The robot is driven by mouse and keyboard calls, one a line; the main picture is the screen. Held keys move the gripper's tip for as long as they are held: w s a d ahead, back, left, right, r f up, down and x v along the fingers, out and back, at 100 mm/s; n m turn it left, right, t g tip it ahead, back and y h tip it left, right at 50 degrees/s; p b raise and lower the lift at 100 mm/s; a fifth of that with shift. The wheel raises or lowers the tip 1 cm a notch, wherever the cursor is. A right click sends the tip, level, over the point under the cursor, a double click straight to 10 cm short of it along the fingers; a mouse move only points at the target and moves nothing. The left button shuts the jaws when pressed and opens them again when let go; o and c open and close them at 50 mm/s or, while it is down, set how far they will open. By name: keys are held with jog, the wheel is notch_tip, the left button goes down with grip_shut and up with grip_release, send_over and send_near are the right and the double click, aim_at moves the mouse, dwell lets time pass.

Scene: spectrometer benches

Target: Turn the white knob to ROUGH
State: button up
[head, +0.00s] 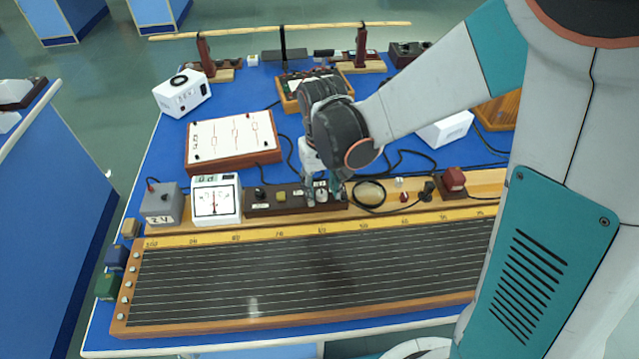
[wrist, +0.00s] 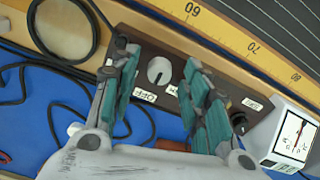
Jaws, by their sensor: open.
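The white knob (wrist: 159,71) is a round dial with a dark pointer line, set on a dark brown panel (wrist: 150,35). It also shows small in the head view (head: 321,194), at the right part of the panel. One label near the knob reads OFF (wrist: 144,95); other labels are partly covered by the fingers, and I cannot read ROUGH. My gripper (wrist: 158,61) is open, with its teal-padded fingers on either side of the knob and visible gaps to it. In the head view my gripper (head: 324,187) points down at the panel.
A black knob (wrist: 238,120) sits on the same panel, and a white meter (head: 216,200) stands left of it. A coiled black cable (head: 369,196) lies to the right. The long ruled wooden board (head: 190,328) lies in front.

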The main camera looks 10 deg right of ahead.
jog(key=shift+f, duration=0.25)
grip_shut()
jog(key=n, duration=1.1)
jog(key=shift+d+n, duration=0.1)
jog(key=shift+n, duration=0.3)
dwell(0.5)
